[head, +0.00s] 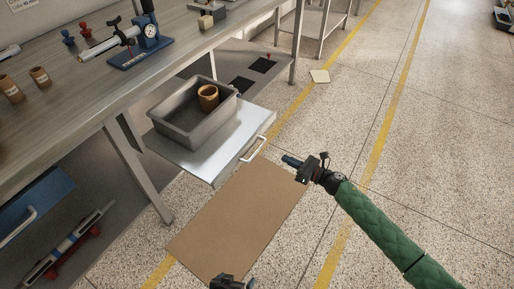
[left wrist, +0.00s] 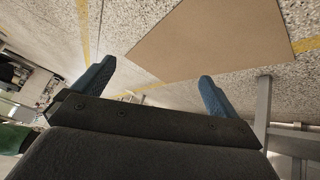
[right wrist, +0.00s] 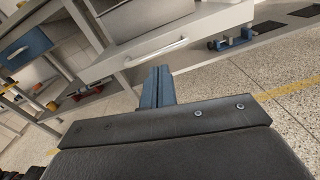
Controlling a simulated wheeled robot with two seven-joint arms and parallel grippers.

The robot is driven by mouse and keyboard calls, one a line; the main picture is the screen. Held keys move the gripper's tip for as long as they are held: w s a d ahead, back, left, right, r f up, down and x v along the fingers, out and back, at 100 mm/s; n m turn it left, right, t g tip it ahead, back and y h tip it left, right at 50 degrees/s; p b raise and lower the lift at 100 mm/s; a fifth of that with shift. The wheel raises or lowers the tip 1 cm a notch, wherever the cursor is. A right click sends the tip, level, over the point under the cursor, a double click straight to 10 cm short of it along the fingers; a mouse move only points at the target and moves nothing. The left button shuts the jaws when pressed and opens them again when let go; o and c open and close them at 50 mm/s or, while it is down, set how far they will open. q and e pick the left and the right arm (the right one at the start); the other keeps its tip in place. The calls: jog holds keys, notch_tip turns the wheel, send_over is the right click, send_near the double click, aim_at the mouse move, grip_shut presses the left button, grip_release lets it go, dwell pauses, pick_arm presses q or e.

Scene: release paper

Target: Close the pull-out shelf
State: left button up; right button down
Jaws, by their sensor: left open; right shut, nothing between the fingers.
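The pull-out shelf (head: 243,128) is a pale metal tray sticking out from under the workbench, with a white bar handle (head: 253,150) on its front. A grey bin (head: 170,124) holding a brown cup (head: 208,97) stands on it. My right gripper (head: 290,161) is shut and empty, just in front of the handle with a small gap. In the right wrist view, the closed blue fingers (right wrist: 157,87) point at the shelf front, just below the handle (right wrist: 157,52). My left gripper (left wrist: 154,88) is open and empty. Only its dark top shows at the bottom of the head view (head: 232,281).
A flat brown sheet (head: 240,217) lies on the floor before the shelf. A blue drawer (head: 35,205) with a handle is at the left. The workbench (head: 95,85) carries a gauge stand (head: 147,38) and cups. Open floor lies to the right.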

jog(key=n, duration=0.1)
jog(key=n+p, duration=0.1)
jog(key=p, duration=0.1)
send_near(250, 143)
jog(key=shift+y, duration=0.3)
jog(key=x, duration=0.5)
jog(key=shift+w, duration=0.2)
jog(key=shift+p+x, duration=0.35)
jog(key=shift+x, duration=0.45)
pick_arm(q)
notch_tip(250, 143, up, 11)
jog(key=g, duration=0.1)
jog(key=shift+w, duration=0.45)
pick_arm(e)
jog(key=shift+f, duration=0.1)
jog(key=shift+a, duration=0.1)
